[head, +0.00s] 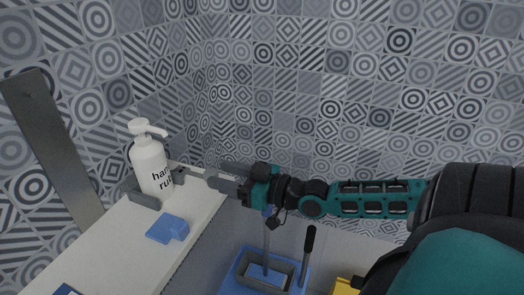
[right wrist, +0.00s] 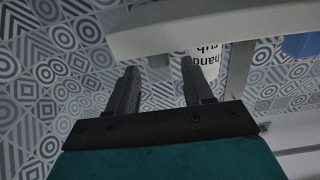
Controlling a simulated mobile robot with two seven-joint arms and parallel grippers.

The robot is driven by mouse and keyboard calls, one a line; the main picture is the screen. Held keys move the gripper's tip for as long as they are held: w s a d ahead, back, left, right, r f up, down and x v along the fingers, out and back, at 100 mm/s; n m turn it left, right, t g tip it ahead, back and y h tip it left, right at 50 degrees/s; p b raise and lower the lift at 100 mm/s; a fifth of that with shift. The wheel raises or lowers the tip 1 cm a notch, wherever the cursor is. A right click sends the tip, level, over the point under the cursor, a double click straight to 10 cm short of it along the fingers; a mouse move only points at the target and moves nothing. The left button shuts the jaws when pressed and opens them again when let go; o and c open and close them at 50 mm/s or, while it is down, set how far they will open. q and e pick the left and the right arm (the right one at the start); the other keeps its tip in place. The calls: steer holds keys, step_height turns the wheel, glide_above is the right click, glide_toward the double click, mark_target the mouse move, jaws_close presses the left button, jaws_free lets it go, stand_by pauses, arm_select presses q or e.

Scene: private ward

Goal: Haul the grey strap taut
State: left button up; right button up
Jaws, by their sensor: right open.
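A white pump bottle labelled "hand rub" (head: 150,165) stands upright on a white shelf (head: 95,250). Low grey pieces stand beside it, one at its front left (head: 143,195) and a small one at its right (head: 178,176). No grey strap shows clearly; I cannot tell whether either piece is part of it. My right gripper (head: 213,175) is open, just right of the bottle, its fingers pointing left. In the right wrist view, the small grey piece shows between the open fingertips (right wrist: 160,66), with the upside-down bottle label (right wrist: 208,62) beyond. My left gripper is out of view.
A blue block (head: 167,229) lies on the shelf in front of the bottle. A wide grey bar (head: 52,150) leans at the left. Below the shelf's right side is a blue tray-like container (head: 245,282) with a dark-handled tool (head: 309,243). Patterned tiled walls stand behind.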

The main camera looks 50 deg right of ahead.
steer(key=p+v, duration=0.3)
steer(key=v, duration=0.6)
stand_by(0.6)
steer(key=s+a+f+m+g+h, duration=0.1)
steer(key=s+a+f, duration=0.15)
steer(key=f, duration=0.35)
steer(key=s+a+f+g+h, duration=0.2)
steer(key=a+f, duration=0.1)
steer(key=f, duration=0.3)
steer(key=a+f+g+h, duration=0.1)
steer(key=a+f+g, duration=0.1)
steer(key=a+f, duration=0.5)
steer(key=a, duration=0.5)
steer(key=shift+s+m+g+h, duration=0.2)
steer(key=shift+m+g+h, duration=0.2)
steer(key=shift+o, duration=0.4)
